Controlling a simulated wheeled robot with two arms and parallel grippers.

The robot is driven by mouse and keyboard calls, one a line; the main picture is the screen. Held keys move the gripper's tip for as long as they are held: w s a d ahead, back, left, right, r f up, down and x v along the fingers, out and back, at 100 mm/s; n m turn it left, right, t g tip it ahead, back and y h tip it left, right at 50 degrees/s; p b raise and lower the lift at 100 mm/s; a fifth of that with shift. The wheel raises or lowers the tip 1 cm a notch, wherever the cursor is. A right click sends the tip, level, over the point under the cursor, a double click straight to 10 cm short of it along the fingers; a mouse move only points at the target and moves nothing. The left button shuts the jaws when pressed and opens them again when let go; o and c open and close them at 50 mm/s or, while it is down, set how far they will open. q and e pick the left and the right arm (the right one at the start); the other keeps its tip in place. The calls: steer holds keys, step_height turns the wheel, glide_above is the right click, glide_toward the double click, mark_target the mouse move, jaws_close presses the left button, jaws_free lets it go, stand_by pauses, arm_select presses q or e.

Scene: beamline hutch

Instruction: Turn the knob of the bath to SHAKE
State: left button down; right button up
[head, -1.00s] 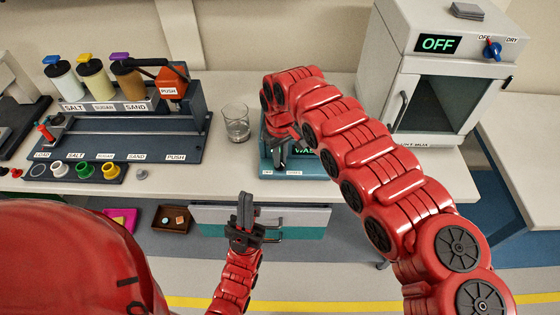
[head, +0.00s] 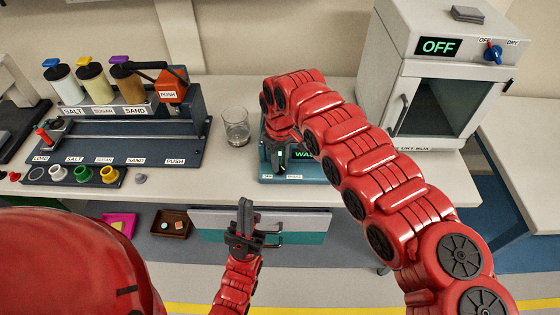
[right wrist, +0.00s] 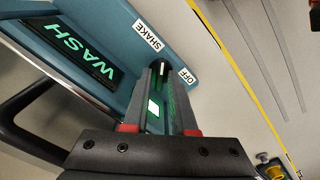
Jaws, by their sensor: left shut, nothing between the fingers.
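The bath (head: 263,160) is a teal box at the bench's front edge, partly hidden behind my right arm. Its display (right wrist: 75,50) reads WASH in green in the right wrist view. The bath's knob (right wrist: 160,69) is dark and small, with a SHAKE label at its upper left and an OFF label at its right. My right gripper (right wrist: 162,82) has its fingertips at the knob, one on each side; whether they press on it is unclear. In the head view the right gripper (head: 278,158) points down at the bath.
A dispenser rack (head: 130,150) with bottles fills the left. A white oven (head: 400,65) reading OFF stands at the right. A drawer front (head: 300,222) lies behind my left gripper.

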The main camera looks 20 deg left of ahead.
step_height(320, 180, up, 17)
steer(key=b, duration=0.2)
steer(key=shift+r, duration=0.2)
steer(key=shift+r, duration=0.1)
stand_by(0.4)
